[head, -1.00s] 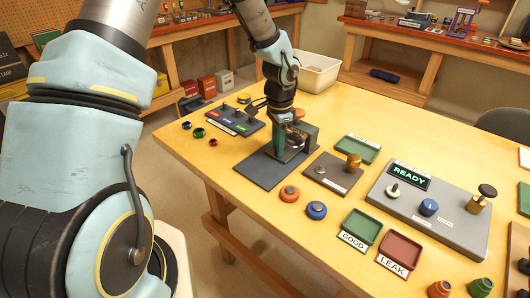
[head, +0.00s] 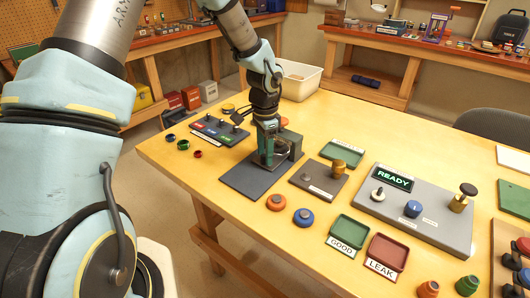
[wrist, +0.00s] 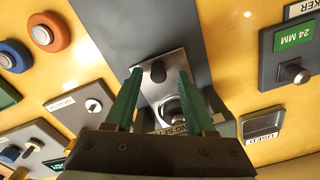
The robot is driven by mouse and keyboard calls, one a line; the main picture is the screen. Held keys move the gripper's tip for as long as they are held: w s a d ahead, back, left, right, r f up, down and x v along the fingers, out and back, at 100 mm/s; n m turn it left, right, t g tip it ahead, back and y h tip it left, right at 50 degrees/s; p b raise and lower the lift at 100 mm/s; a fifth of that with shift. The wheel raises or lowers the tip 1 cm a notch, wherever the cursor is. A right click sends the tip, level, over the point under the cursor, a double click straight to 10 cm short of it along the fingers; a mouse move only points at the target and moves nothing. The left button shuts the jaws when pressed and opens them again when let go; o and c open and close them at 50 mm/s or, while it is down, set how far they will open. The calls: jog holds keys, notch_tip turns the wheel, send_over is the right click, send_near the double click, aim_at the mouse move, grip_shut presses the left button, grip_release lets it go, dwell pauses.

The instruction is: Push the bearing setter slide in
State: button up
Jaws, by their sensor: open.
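The bearing setter has a long dark base plate (head: 243,182) and a dark upright housing (head: 294,143) at the table's left part. In the wrist view its bright metal slide (wrist: 148,88) carries a black knob (wrist: 157,73), with a round metal seat behind it and a partly hidden label. My gripper (head: 266,156) is over the slide, beside the housing. In the wrist view its green fingers (wrist: 160,75) are apart, with the knob showing between their tips. Nothing is held. I cannot tell whether the fingers touch the knob or slide.
An orange ring (head: 276,202) and a blue ring (head: 303,217) lie in front. A panel with coloured labels (head: 220,131) is behind left. GOOD (head: 349,231) and LEAK (head: 387,251) trays are at front right.

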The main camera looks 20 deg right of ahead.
notch_tip(320, 180, up, 10)
jog(key=b, duration=0.2)
jog(key=shift+r, duration=0.25)
jog(key=s+a+n, duration=0.2)
jog(key=a+n, duration=0.6)
jog(key=a, duration=0.8)
jog(key=s+a+n+t, duration=0.1)
jog(key=s+a+n, duration=0.2)
jog(key=a+n, duration=0.5)
jog(key=a, duration=0.8)
jog(key=shift+s+a+r+n+t, duration=0.15)
jog(key=shift+a+r+n+t, duration=0.1)
jog(key=shift+n+t, duration=0.05)
